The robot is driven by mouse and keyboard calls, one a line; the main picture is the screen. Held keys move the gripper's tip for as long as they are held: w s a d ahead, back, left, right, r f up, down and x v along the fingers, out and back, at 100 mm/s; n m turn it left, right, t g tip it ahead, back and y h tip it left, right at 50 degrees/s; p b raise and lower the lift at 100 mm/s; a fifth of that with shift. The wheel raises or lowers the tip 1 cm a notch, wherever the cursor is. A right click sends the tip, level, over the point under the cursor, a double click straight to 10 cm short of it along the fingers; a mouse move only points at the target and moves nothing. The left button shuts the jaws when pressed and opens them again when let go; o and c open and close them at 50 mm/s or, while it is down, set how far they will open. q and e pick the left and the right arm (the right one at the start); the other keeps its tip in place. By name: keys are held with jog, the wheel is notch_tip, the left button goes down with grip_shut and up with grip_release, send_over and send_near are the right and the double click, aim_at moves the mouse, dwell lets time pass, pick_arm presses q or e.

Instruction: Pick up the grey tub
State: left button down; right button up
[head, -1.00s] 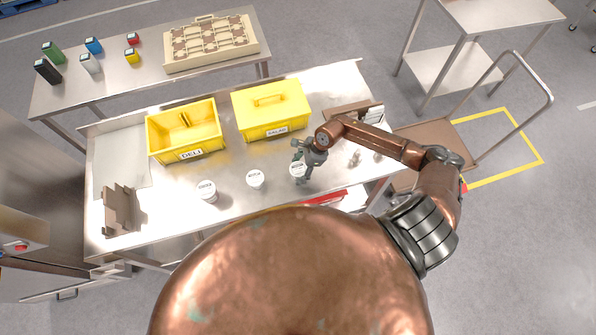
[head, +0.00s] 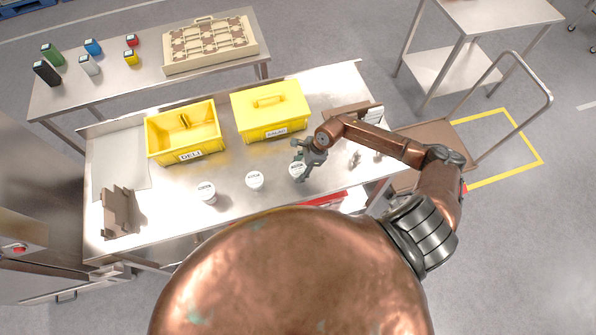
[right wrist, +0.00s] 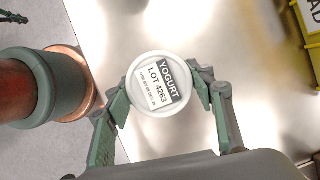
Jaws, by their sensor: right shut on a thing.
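A small round tub (right wrist: 157,86) with a pale grey-white lid and a label reading YOGURT, LOT 4263 sits between the fingers of my right gripper (right wrist: 160,92) in the right wrist view. The fingers are shut on it from both sides. In the head view the held tub (head: 296,170) is the rightmost of three in a row on the steel table, and my right gripper (head: 301,158) reaches it from above right. I cannot tell whether it touches the table.
Two similar tubs (head: 254,180) and (head: 207,192) stand to the left on the table (head: 232,205). Behind them are an open yellow DELI crate (head: 209,150) and a lidded yellow SALAD crate (head: 262,118). A brown holder (head: 118,213) stands at the left end.

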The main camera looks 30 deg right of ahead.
notch_tip(320, 180, up, 2)
jog(key=shift+d+r+b, duration=0.1)
jog(key=shift+r+b, duration=0.1)
jog(key=shift+b, duration=0.5)
jog(key=s+r+b, duration=0.1)
jog(key=s+r, duration=0.4)
jog(key=shift+r, duration=0.25)
jog(key=s+r, duration=0.1)
jog(key=s, duration=0.2)
jog(key=s+r+b, duration=0.1)
jog(key=s+r, duration=0.1)
jog(key=s, duration=0.1)
jog(key=s+a+r+b, duration=0.1)
jog(key=s, duration=0.2)
jog(key=shift+r, duration=0.2)
